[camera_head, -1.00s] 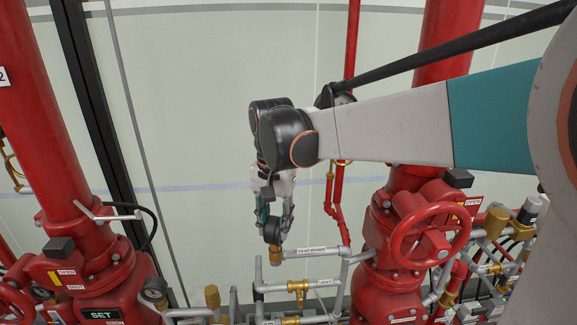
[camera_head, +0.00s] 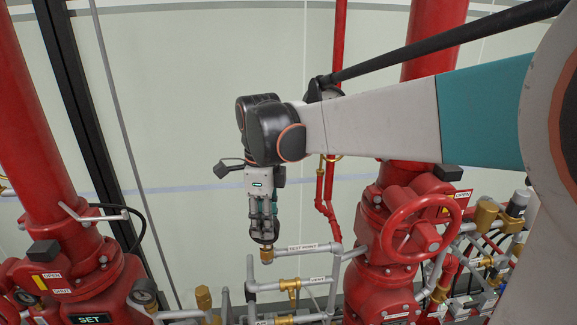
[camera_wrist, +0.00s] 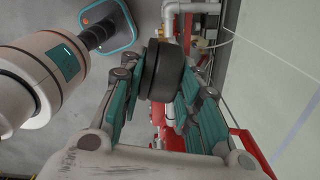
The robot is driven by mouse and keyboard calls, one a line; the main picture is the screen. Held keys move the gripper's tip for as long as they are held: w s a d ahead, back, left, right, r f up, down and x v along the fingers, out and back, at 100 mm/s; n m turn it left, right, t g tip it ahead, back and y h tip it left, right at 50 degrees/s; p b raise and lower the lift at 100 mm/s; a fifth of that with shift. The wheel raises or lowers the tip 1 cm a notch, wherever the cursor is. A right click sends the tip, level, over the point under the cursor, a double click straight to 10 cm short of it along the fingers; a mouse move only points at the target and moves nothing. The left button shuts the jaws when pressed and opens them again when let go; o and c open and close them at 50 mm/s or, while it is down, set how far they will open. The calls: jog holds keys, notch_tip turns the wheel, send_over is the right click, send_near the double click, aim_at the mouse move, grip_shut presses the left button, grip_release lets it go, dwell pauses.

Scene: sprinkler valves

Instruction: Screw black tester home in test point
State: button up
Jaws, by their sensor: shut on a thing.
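The black tester (camera_wrist: 163,70) is a thick dark disc between my gripper's teal fingers in the wrist view. In the head view my gripper (camera_head: 264,229) points down, and the tester (camera_head: 265,238) shows dark at its fingertips, partly hidden by them. My gripper (camera_wrist: 158,84) is shut on the tester's sides. The test point is a brass fitting (camera_head: 267,254) at the left end of a grey pipe labelled TEST POINT (camera_head: 303,247). The tester sits directly above this fitting, upright as far as I can see. How deep its thread sits is hidden.
A red handwheel (camera_head: 420,222) on a red valve stands right of the gripper. Another red riser (camera_head: 42,130) stands at left. Grey pipes with brass valves (camera_head: 290,284) run just below. The pale wall behind is clear.

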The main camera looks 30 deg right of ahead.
jog(key=m, duration=0.7)
jog(key=shift+a, duration=0.1)
jog(key=o, duration=0.8)
jog(key=shift+m, duration=0.5)
jog(key=shift+c, duration=0.2)
jog(key=o, duration=0.5)
